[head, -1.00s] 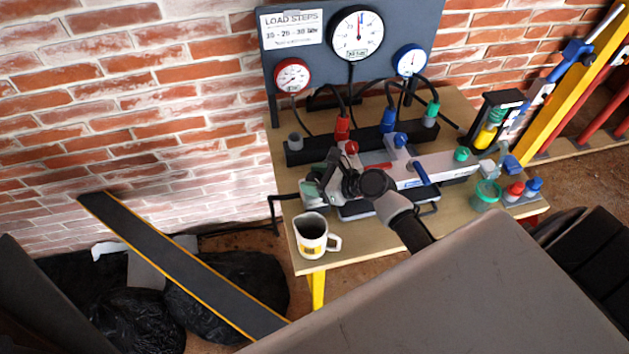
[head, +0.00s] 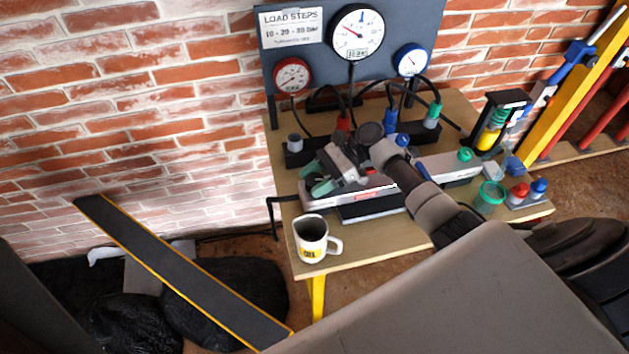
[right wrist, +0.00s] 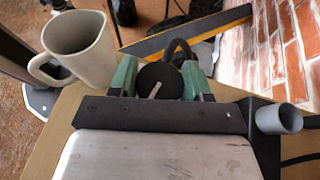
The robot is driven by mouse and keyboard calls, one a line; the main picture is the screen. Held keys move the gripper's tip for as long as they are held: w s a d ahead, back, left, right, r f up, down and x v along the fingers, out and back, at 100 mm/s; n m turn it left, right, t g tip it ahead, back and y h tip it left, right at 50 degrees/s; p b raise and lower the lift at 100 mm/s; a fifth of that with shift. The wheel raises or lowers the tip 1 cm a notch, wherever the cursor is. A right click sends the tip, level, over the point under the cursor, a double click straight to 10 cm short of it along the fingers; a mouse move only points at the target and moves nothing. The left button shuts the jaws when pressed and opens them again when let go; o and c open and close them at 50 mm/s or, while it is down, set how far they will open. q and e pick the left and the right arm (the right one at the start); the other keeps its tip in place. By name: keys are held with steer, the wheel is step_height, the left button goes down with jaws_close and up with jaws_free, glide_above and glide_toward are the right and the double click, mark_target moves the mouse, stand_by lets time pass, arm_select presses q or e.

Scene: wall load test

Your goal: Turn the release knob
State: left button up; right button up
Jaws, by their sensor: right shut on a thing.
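The release knob (right wrist: 157,82) is black and round with a pale line across its face. It shows in the right wrist view at the end of the grey metal pump body (right wrist: 160,155). The green fingers of my right gripper (right wrist: 160,78) stand on either side of the knob and are shut on it. In the head view my right gripper (head: 320,180) is at the left end of the pump (head: 345,205), and the knob is hidden there. My left gripper is not in view.
A white mug (head: 311,240) stands close by at the front left table corner (head: 350,262). Hoses and a gauge board (head: 400,30) are behind. A green cup (head: 490,196) and coloured caps stand at the right. My right arm crosses the table's front.

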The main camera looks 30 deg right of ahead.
steer(key=shift+n+g+b, duration=0.35)
steer(key=shift+n+g, duration=0.95)
steer(key=shift+g, duration=0.2)
steer(key=shift+h, duration=0.3)
steer(key=o, duration=0.9)
steer(key=b+v, duration=0.2)
steer(key=v, duration=0.8)
steer(key=shift+w+d+b, duration=0.2)
steer(key=shift+d+b, duration=0.15)
steer(key=shift+b, duration=0.05)
